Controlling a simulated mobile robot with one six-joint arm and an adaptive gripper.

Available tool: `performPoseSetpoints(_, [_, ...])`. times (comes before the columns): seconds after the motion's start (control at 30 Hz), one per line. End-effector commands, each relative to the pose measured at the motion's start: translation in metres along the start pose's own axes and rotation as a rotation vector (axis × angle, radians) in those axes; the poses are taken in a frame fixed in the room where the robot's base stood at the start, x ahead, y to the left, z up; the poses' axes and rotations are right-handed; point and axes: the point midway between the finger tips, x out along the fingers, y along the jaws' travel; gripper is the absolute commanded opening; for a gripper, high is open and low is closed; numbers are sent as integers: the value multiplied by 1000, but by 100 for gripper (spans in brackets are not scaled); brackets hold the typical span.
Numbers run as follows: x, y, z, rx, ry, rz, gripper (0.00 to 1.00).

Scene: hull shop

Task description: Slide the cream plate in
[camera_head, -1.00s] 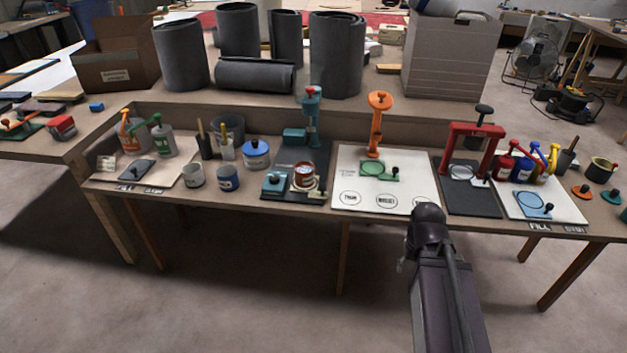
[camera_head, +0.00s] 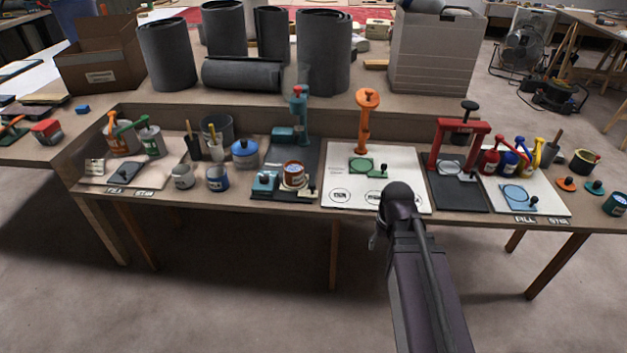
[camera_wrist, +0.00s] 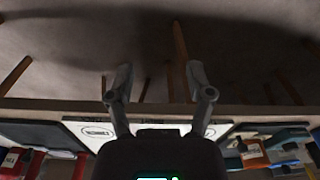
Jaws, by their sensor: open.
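A small cream plate (camera_head: 304,193) with a dark knob shows at the foot of the teal press (camera_head: 300,115). A brown-red can (camera_head: 293,174) seems to stand on it and hides most of it. A pale round plate (camera_head: 452,168) also sits under the red press (camera_head: 460,135), so I cannot be sure which plate is the cream one. In the wrist view my gripper (camera_wrist: 158,80) is open and empty, its two fingers apart. It is in front of the bench edge, right of the teal press and touching nothing that I can see.
A white board (camera_head: 405,170) with an orange press (camera_head: 366,120) and green knobbed plate lies on the bench. Blue plate (camera_head: 517,196) and cans are at right; pots (camera_head: 182,177) and a blue-lidded jar (camera_head: 245,153) at left. Black rolls stand behind. The floor in front is clear.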

Motion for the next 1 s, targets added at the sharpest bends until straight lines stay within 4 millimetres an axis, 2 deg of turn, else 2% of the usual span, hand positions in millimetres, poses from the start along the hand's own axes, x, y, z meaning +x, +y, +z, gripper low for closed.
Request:
performPoseSetpoints(0.03, [-15,-8,-18,-37,15,-9,68])
performPoseSetpoints(0.17, [-38,-30,-59,-150,69,-35,68])
performPoseSetpoints(0.3, [-66,-60,-106,-291,137,-64,68])
performPoseSetpoints(0.5, [-101,-106,-165,-472,232,-95,68])
performPoseSetpoints(0.7, [-122,-138,-199,-588,297,-111,68])
performPoseSetpoints(0.83, [-126,-147,-208,-619,317,-115,68])
performPoseSetpoints(1.0, [-126,-148,-209,-628,322,-115,68])
